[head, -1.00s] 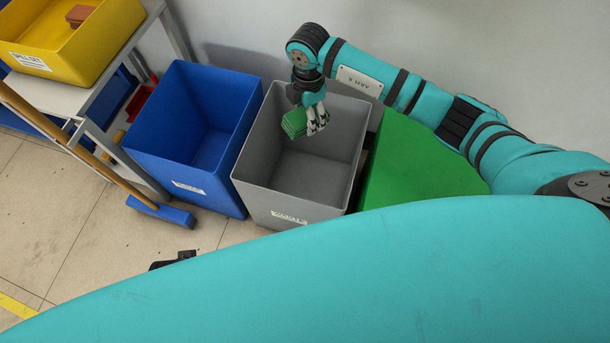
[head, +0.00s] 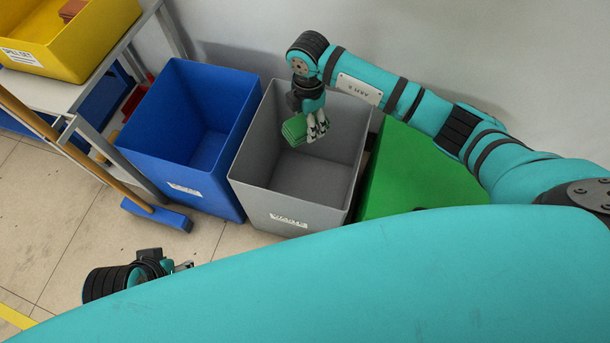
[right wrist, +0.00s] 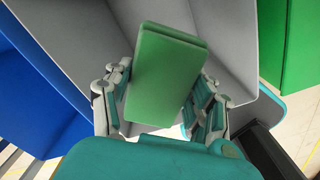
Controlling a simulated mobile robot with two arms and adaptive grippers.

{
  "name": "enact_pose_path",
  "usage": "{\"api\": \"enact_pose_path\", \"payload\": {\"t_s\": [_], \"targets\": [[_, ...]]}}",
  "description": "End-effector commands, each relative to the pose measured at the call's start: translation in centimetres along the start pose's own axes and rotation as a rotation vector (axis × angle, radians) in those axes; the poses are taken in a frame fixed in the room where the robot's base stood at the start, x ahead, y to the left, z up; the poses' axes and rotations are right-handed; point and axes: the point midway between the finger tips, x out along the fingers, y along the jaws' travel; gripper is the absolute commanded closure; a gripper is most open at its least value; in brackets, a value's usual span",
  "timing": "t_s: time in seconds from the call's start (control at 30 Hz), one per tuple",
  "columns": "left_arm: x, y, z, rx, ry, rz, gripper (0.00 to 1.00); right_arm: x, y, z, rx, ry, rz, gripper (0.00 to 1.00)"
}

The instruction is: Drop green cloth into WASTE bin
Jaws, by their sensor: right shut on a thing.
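The green cloth (head: 294,129) is a folded, block-like pad. My right gripper (head: 316,127) is shut on it and holds it over the open grey WASTE bin (head: 290,197), near the bin's back part. The right wrist view shows the cloth (right wrist: 165,75) between the two fingers, with the grey bin walls (right wrist: 222,40) around it. The bin's visible inside looks empty. My left gripper (head: 184,266) is low at the lower left of the head view, in front of the bins and empty; whether its fingers are open is unclear.
A blue bin (head: 190,130) stands left of the grey one and a green bin or box (head: 415,175) stands right of it. A shelf cart with a yellow tray (head: 75,45) is at the upper left. A blue-headed broom (head: 157,214) leans there.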

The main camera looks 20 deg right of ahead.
Motion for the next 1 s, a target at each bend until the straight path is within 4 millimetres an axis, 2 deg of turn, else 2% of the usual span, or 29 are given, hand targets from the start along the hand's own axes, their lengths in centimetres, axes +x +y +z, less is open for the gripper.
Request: {"api": "enact_pose_path", "payload": {"t_s": [0.03, 0.13, 0.57, 0.6, 0.77, 1.0], "targets": [[0.79, 0.02, 0.31, 0.000, 0.000, 0.000, 0.60, 1.03, -0.02, -0.02, 0.000, 0.000, -0.001, 0.74], [1.43, 0.04, 0.51, 0.000, 0.000, 0.000, 0.60, 1.70, -0.01, -0.02, 0.000, 0.000, 0.000, 0.74], [1.64, 0.05, 0.58, 0.000, 0.001, 0.000, 0.60, 1.96, 0.01, 0.00, 0.000, 0.000, 0.000, 0.74], [1.64, 0.05, 0.58, 0.000, 0.001, -0.001, 0.60, 1.96, 0.01, 0.00, 0.000, 0.000, 0.000, 0.39], [1.64, 0.05, 0.57, 0.000, 0.001, -0.001, 0.60, 1.96, 0.01, 0.00, 0.000, 0.000, 0.000, 0.18], [1.66, 0.06, 0.57, 0.000, 0.001, 0.000, 0.60, 1.97, 0.00, 0.01, 0.000, 0.000, 0.000, 0.16]]}}
